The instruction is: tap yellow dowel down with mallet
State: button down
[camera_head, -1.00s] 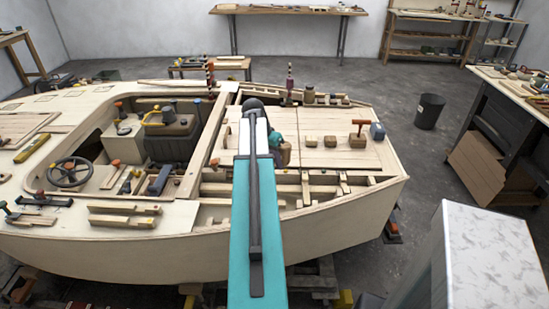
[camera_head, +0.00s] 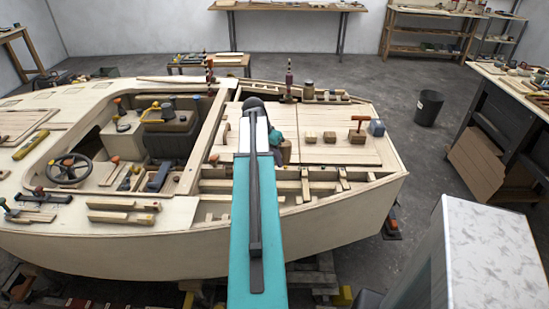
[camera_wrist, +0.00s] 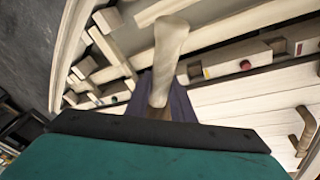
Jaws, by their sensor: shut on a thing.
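My gripper (camera_wrist: 160,110) is shut on a pale wooden handle-like piece (camera_wrist: 170,50), which I take to be the mallet. It stands up out of the jaws in the wrist view. I cannot make out the mallet's head. In the head view my arm hides most of the gripper over the boat's deck, and no yellow dowel can be made out.
The plywood hull (camera_head: 330,220) has open framing below the deck panel (camera_head: 345,155). A brown T-shaped handle (camera_head: 359,121), a blue block (camera_head: 376,128) and small wooden blocks stand on the panel. A steering wheel (camera_head: 69,168) is at the left.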

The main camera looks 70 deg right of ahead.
notch_tip(320, 180, down, 4)
jog(key=shift+f+b, duration=0.2)
jog(key=shift+b, duration=0.8)
jog(key=shift+r+p, duration=1.45)
jog(key=shift+r, duration=0.9)
